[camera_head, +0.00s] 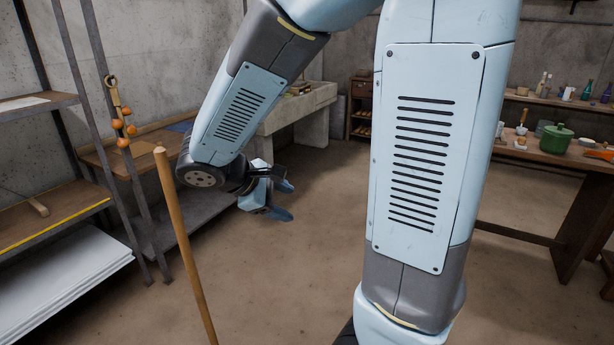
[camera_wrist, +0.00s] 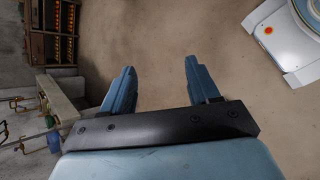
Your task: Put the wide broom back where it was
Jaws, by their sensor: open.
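A wooden pole (camera_head: 187,250), like a broom handle, stands nearly upright at the left in the head view, with its top tilted to the left. Its lower end is out of the frame, so I cannot tell whether it is the wide broom. My gripper (camera_head: 284,200) is beyond the pole and to its right, apart from it. In the wrist view my gripper (camera_wrist: 160,80) is open, with nothing between the fingers and bare floor beyond them. No broom head shows in either view.
A metal shelf (camera_head: 55,226) with white sheets stands at the left. A wooden bench (camera_head: 130,155) and a stone sink (camera_head: 310,100) line the wall. A table (camera_head: 550,155) with a green pot (camera_head: 556,138) stands at the right. The middle floor is clear.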

